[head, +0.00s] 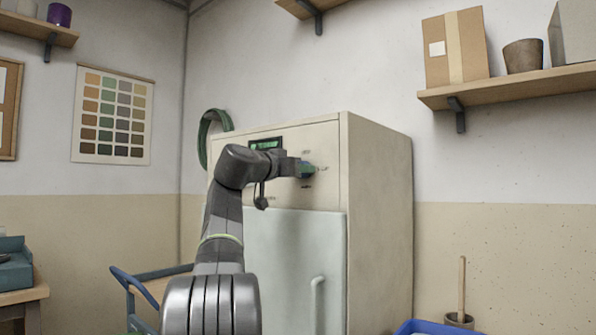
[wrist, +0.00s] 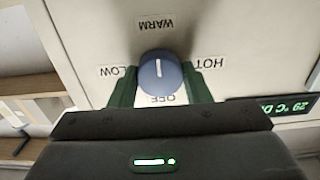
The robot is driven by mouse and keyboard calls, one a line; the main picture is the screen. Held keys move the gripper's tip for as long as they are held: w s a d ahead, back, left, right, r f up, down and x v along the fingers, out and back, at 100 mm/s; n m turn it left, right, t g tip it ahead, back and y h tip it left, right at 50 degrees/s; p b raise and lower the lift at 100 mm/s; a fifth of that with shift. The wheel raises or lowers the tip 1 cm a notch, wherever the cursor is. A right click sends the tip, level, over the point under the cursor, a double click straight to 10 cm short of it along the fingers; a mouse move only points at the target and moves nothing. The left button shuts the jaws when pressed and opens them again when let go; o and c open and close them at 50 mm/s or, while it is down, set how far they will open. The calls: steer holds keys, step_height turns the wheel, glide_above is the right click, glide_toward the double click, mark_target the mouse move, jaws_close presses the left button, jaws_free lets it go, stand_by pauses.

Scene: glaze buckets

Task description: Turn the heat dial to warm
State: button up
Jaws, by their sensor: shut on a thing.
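The heat dial (wrist: 174,80) is a round blue knob on the cabinet's pale front panel. The wrist view shows it upside down, with WARM above it, OFF below, LOW at the left and HOT at the right. Its short white mark runs almost straight up and down, on the WARM side of the face. My gripper (wrist: 160,77) is shut on the dial, one green finger on each side. In the head view my gripper (head: 307,169) is at the panel's upper right and hides the dial.
A green-lit display (head: 265,144) is on the cabinet (head: 377,220), left of the dial in the head view. Below is the cabinet's pale door (head: 285,250) with a vertical handle (head: 317,300). A blue-handled cart (head: 135,283) stands at lower left, a blue bin (head: 430,328) at lower right.

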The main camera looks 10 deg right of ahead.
steer(key=shift+f, duration=0.15)
steer(key=o, duration=1)
steer(key=v, duration=1.3)
steer(key=shift+s+a+b, duration=0.25)
steer(key=shift+a+b, duration=0.05)
steer(key=shift+b, duration=0.1)
steer(key=p+x, duration=0.1)
steer(key=x, duration=1.2)
steer(key=shift+w+d, duration=0.25)
steer(key=shift+d, duration=0.05)
